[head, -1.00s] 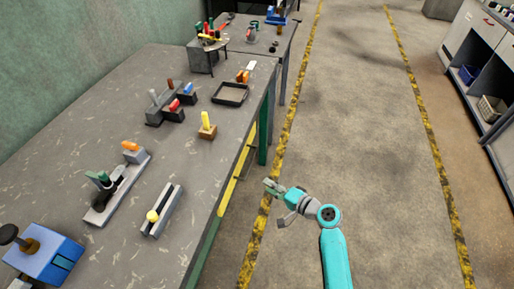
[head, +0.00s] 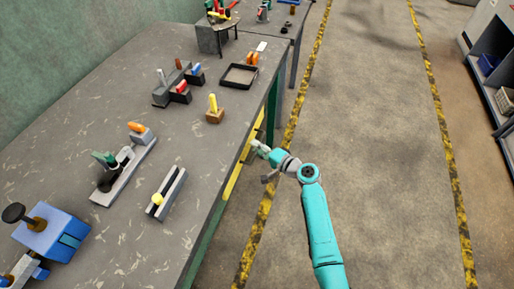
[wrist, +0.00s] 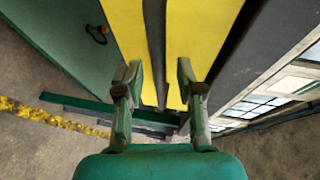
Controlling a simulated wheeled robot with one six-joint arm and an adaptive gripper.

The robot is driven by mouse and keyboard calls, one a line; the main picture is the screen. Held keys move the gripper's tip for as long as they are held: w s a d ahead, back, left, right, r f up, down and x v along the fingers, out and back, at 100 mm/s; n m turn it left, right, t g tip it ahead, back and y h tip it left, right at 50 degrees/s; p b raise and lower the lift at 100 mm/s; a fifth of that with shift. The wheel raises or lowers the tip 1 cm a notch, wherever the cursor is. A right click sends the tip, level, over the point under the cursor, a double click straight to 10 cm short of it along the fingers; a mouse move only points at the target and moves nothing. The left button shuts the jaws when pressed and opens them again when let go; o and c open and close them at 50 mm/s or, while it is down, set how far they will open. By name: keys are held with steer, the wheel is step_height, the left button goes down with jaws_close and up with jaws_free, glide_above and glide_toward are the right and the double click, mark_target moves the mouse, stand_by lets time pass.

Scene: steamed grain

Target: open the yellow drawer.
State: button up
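The yellow drawer front (head: 232,184) shows as a narrow strip under the right edge of the grey workbench in the head view. In the wrist view, two yellow panels (wrist: 127,25) (wrist: 200,35) lie side by side with a dark gap between them; I cannot tell which is the drawer. My gripper (head: 259,148) is at the bench's side, close to the yellow fronts. In the wrist view my gripper (wrist: 160,80) has its fingers apart, in front of the panels' ends and the gap. Nothing is visibly held, and I cannot tell whether the fingertips touch.
The workbench (head: 130,220) holds a black tray (head: 239,76), a block with a yellow peg (head: 214,112), a rail with a yellow ball (head: 168,196) and a blue vise-like tool (head: 48,233). A green bench leg (head: 272,105) stands near my gripper. The floor to the right is clear.

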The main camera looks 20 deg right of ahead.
steer(key=shift+w+a, duration=0.15)
jaws_close()
steer(key=shift+f, duration=0.1)
steer(key=s+d, duration=0.8)
steer(key=d, duration=0.3)
steer(key=s+d, duration=0.7)
steer(key=d, duration=0.3)
steer(key=shift+s+d, duration=0.35)
jaws_free()
